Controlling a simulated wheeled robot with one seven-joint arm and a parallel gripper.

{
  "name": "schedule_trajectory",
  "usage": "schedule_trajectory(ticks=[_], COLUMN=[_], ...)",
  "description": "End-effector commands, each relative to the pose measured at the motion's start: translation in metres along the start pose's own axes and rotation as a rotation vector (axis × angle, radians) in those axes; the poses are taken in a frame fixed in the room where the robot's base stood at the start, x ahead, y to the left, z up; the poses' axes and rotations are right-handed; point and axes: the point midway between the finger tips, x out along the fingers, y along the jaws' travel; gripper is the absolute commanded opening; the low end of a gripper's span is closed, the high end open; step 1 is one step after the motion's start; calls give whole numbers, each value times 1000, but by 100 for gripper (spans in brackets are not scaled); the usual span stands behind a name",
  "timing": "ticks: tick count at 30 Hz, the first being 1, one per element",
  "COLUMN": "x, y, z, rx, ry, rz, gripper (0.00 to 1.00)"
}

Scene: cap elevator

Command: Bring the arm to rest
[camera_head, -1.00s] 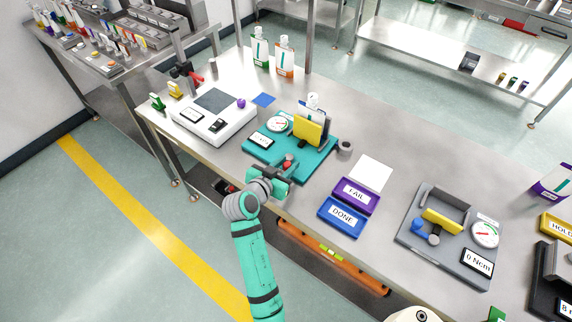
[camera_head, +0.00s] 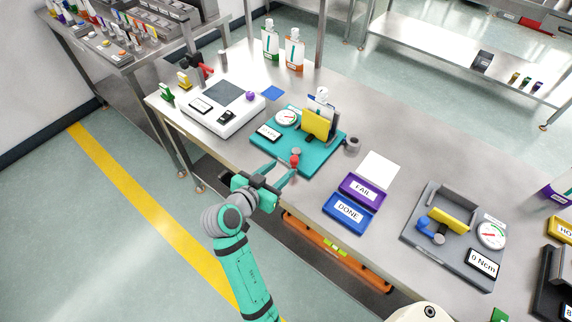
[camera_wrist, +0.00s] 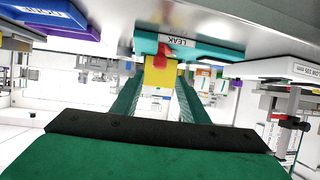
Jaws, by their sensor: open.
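My gripper (camera_head: 277,172) is at the near edge of the steel bench, in front of the teal fixture (camera_head: 318,158). Its two green fingers are apart with nothing between them, and they also show in the wrist view (camera_wrist: 157,95). My arm reaches up from the lower middle of the head view. The teal fixture carries a yellow block (camera_head: 319,124), a dial gauge (camera_head: 286,117) and a red knob (camera_head: 295,161). The fingers point toward the red knob; whether they touch the fixture's front is hard to tell.
A white scale-like device (camera_head: 225,113) stands left of the fixture. The FAIL tray (camera_head: 377,196) and DONE tray (camera_head: 333,216) lie to the right, with a grey torque fixture (camera_head: 415,235) beyond. Open floor lies in front of the bench at left.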

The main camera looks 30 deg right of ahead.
Motion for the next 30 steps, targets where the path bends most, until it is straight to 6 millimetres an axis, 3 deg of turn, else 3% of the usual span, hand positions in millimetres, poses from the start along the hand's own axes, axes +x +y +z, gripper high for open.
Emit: schedule_trajectory(ticks=[6, 23, 26, 30], x=[-12, -13, -14, -21], y=[1, 1, 1, 0], z=[0, 2, 12, 46], rx=[1, -5, -36, -133], ry=[-1, -1, -1, -1], rz=[0, -3, -31, -132], gripper=[40, 40, 40, 40])
